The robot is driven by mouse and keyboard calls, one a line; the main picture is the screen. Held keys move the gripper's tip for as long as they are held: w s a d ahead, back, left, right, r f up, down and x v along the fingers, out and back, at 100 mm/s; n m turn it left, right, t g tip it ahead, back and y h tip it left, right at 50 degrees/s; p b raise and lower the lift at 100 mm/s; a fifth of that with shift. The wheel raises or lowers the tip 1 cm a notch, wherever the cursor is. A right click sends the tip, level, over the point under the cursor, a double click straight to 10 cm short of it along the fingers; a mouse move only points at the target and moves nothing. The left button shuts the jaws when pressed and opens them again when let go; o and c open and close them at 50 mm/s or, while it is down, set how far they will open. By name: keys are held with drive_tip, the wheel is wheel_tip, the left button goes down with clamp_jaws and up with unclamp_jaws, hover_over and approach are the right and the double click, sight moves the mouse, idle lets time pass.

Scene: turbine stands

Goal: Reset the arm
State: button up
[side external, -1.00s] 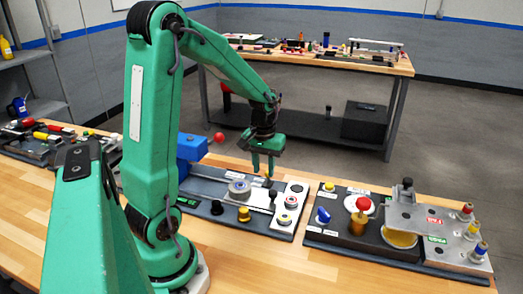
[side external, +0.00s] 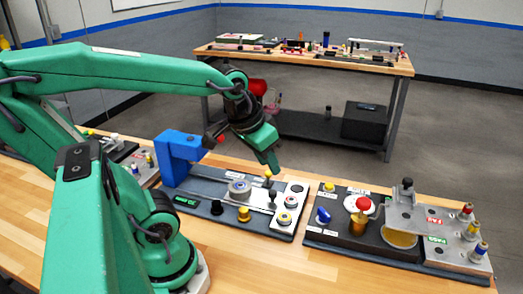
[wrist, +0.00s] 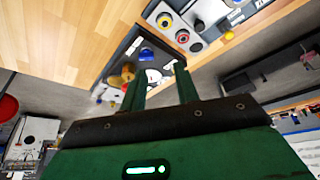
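My gripper (side external: 268,160) hangs over the back part of the left dark station board (side external: 228,221), tilted down to the right. Its fingers are above the board's small parts, and I cannot tell the exact gap. In the wrist view the two green fingers of my gripper (wrist: 161,70) stand apart with nothing between them. My upper arm leans back to the left, and my forearm runs nearly level across the top left of the side view.
A blue stand (side external: 178,155) rises at the left station's back. The right station (side external: 340,238) carries a red knob (side external: 363,204), a blue knob (side external: 323,215) and a metal plate (side external: 425,217). A second table (side external: 300,56) stands behind. Bare wood lies in front.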

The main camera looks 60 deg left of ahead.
drive_tip(key=shift+m+t, duration=0.5)
drive_tip(key=shift+m, duration=0.4)
drive_tip(key=shift+s+d+r, duration=0.35)
drive_tip(key=shift+s+d, duration=0.3)
drive_tip(key=shift+s, duration=0.1)
drive_tip(key=shift+s+d+r, duration=0.3)
drive_tip(key=shift+s+d, duration=0.35)
drive_tip(key=shift+s, duration=0.05)
clamp_jaws()
drive_tip(key=w+a+r+n+g, duration=0.2)
drive_tip(key=w+a+n+g, duration=0.25)
drive_tip(key=w+a, duration=0.9)
drive_tip(key=w+a+f+n+g+h, duration=0.1)
drive_tip(key=w+a+f+n+g, duration=0.1)
drive_tip(key=a+f, duration=0.4)
drive_tip(key=w+a+f+n+g+h, duration=0.1)
drive_tip(key=w+a+f, duration=0.4)
drive_tip(key=a, duration=0.5)
drive_tip(key=shift+w+a+f+n+g, duration=0.2)
drive_tip(key=shift+f+n+g, duration=0.15)
drive_tip(key=shift+f+n, duration=0.3)
drive_tip(key=shift+r, duration=0.1)
